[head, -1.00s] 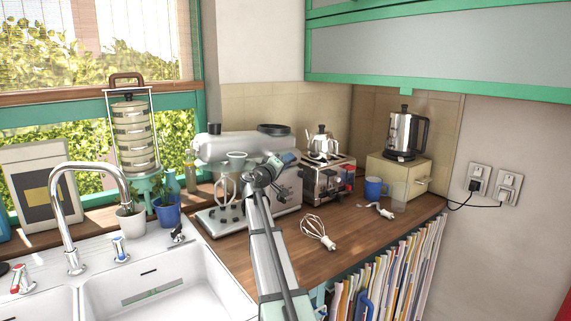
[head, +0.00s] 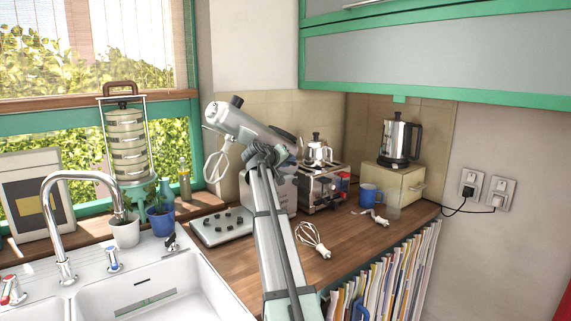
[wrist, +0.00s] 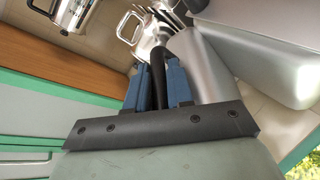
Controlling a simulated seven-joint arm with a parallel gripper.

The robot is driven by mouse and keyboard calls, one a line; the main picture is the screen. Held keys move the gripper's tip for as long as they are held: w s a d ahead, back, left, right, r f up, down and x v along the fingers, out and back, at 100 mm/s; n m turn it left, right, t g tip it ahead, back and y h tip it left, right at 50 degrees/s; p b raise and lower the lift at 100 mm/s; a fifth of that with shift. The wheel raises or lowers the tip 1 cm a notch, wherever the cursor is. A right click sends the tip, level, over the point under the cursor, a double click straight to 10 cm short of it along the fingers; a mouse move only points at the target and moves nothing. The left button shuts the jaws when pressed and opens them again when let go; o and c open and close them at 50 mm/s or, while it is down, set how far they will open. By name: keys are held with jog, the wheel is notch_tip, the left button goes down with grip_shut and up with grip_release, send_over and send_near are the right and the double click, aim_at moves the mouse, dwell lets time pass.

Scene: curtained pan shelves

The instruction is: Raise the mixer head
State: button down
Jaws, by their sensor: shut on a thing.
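The mixer head (head: 232,120) is silver and tilted up, its free end high at the left, with a wire beater (head: 216,162) hanging under it. The mixer base (head: 222,228) lies flat on the wooden counter, apart from the beater. My gripper (head: 264,152) is at the lower right part of the head and hides some of it. In the wrist view, my gripper's blue fingers (wrist: 158,82) are closed around a dark, narrow part beside the silver mixer body (wrist: 198,65). The exact part held is partly hidden.
A toaster (head: 322,188) with a metal pot (head: 318,150) stands right of the mixer. The sink (head: 150,285) and potted plants are left. Counter in front is mostly clear.

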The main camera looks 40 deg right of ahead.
jog(key=shift+w+d+r+y, duration=0.1)
jog(key=shift+d+r+y, duration=0.2)
jog(key=shift+d+r, duration=0.15)
jog(key=shift+f, duration=0.2)
jog(key=c, duration=1.4)
grip_release()
jog(key=shift+a, duration=0.15)
jog(key=v, duration=1.3)
jog(key=shift+a+r, duration=0.1)
jog(key=shift+r, duration=0.25)
